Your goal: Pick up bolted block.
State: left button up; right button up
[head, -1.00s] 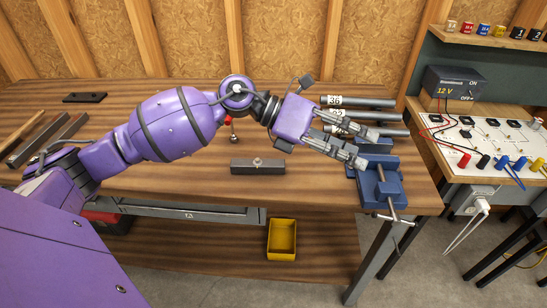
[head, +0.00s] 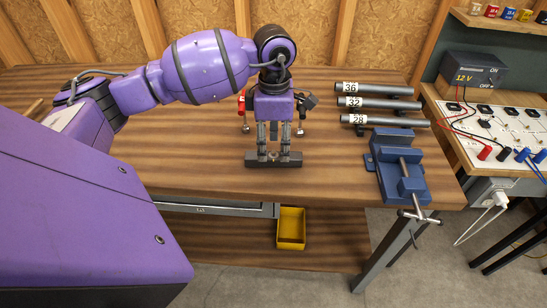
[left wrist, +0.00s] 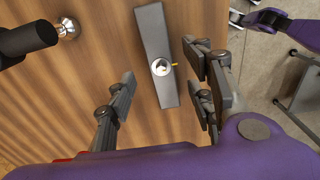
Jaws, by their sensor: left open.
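The bolted block, a dark grey bar (head: 294,161) with a shiny bolt head on top, lies on the wooden bench near its front edge. In the left wrist view the block (left wrist: 152,35) runs lengthwise between my fingers, with the bolt near its lower half. My left gripper (head: 274,152) is open and points down over the block; in the left wrist view (left wrist: 163,90) one finger is on each side, with gaps to the block. The fingers hide part of the block in the head view. A purple and dark part at the wrist view's top right seems to be my right arm's end.
A blue vise (head: 400,172) is clamped at the bench's right end. Pipes labelled 36, 32 and 28 (head: 385,104) lie behind it. Tools with shiny ball ends (head: 300,131) are just behind my gripper. A yellow bin (head: 291,229) is below the bench.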

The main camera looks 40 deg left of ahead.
aim_at(274, 152)
pick_arm(q)
jog(key=shift+s+f, duration=0.1)
jog(key=shift+f, duration=1.85)
grip_shut()
jog(key=shift+r, duration=0.1)
